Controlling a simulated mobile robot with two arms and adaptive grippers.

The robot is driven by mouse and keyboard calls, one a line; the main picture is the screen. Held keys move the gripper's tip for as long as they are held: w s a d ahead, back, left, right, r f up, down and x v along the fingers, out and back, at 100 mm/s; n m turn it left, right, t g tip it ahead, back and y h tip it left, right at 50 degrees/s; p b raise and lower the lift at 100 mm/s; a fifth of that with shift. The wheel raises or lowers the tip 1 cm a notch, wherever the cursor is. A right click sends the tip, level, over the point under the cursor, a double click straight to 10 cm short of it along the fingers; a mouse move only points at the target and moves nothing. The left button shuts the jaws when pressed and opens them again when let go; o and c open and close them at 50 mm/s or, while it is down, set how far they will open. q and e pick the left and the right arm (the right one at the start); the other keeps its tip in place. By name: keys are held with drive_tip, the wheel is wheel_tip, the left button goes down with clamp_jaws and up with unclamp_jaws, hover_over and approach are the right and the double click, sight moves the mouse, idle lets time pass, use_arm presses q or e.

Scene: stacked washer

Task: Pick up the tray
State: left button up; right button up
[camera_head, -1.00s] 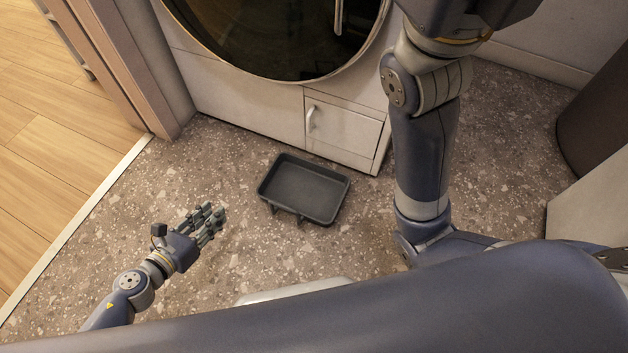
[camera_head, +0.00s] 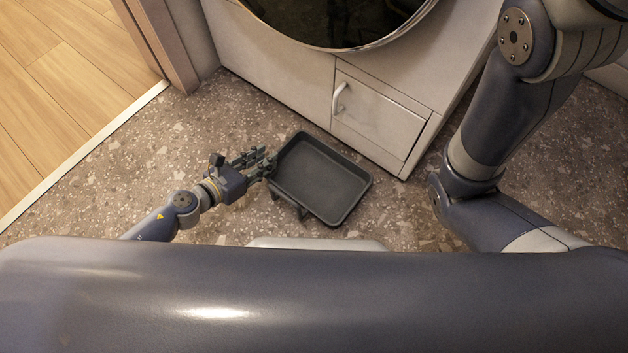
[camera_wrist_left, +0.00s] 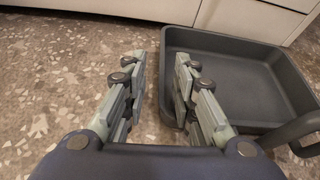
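The tray (camera_head: 322,181) is dark grey, rectangular, shallow and empty. It is on the speckled floor in front of the white washer cabinet, with dark handle-like parts on its near side. My left gripper (camera_head: 264,161) is at the tray's left corner in the head view. In the left wrist view the gripper (camera_wrist_left: 159,80) is open, and the tray (camera_wrist_left: 245,75) fills the right side. One finger is left of the tray's side wall and the other overlaps the tray. I cannot tell whether they touch it. My right gripper is out of view.
The white cabinet's small door (camera_head: 380,118) with a handle stands just behind the tray, under the round dark washer door (camera_head: 340,15). A door frame (camera_head: 160,45) and wooden floor are at the left. Speckled floor is free left of the tray.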

sight(280, 151)
use_arm(q)
drive_tip(key=shift+b+x, duration=0.95)
drive_tip(key=shift+x, duration=2.4)
drive_tip(key=shift+s+d, duration=0.15)
drive_tip(key=shift+d, duration=0.05)
drive_tip(key=shift+c, duration=0.2)
clamp_jaws()
